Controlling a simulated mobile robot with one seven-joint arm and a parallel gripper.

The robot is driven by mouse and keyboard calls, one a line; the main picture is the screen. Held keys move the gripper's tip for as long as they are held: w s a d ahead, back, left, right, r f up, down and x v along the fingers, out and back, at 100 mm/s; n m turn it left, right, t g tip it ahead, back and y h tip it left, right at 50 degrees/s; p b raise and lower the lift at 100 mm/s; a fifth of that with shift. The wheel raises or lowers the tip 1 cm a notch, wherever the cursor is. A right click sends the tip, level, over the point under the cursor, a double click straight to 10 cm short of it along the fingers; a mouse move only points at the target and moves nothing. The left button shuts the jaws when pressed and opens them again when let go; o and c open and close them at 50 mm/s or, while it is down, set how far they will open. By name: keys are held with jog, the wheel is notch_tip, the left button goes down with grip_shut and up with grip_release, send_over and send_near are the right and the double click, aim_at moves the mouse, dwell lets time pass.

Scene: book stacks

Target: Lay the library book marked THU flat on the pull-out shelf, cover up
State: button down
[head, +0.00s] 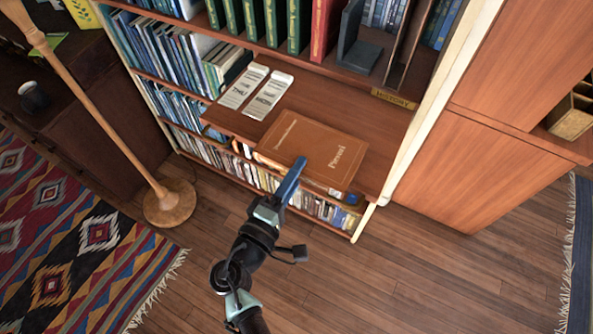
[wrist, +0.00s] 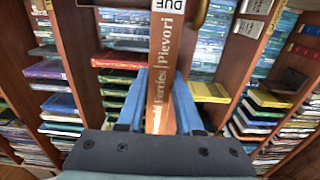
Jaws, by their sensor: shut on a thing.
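An orange-brown book (head: 312,147) with "Pievori" on its cover is held roughly level over the pull-out shelf (head: 230,121), cover up, near the shelf's right front. Whether it touches the shelf I cannot tell. My gripper (head: 290,182) is shut on its near edge; in the wrist view the spine (wrist: 161,75), reading "Ferries | Pievori", is between the blue fingers. Two white slips lie on the shelf left of the book: one marked THU (head: 241,90), one that seems to read MON (head: 267,97). I see no THU mark on the book's cover.
Green books and a red book (head: 325,30) stand on the shelf above, beside a dark bookend (head: 360,50). Packed shelves lie below. A wooden floor lamp (head: 168,203) stands at left near a patterned rug (head: 70,240). Bare floor is open at right.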

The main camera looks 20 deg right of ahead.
jog(key=shift+c, duration=2.4)
grip_release()
jog(key=shift+f, duration=0.1)
jog(key=shift+f, duration=0.15)
jog(key=shift+s+a, duration=0.1)
jog(key=v, duration=0.6)
jog(key=shift+s+a, duration=0.25)
jog(key=shift+a, duration=0.05)
grip_shut()
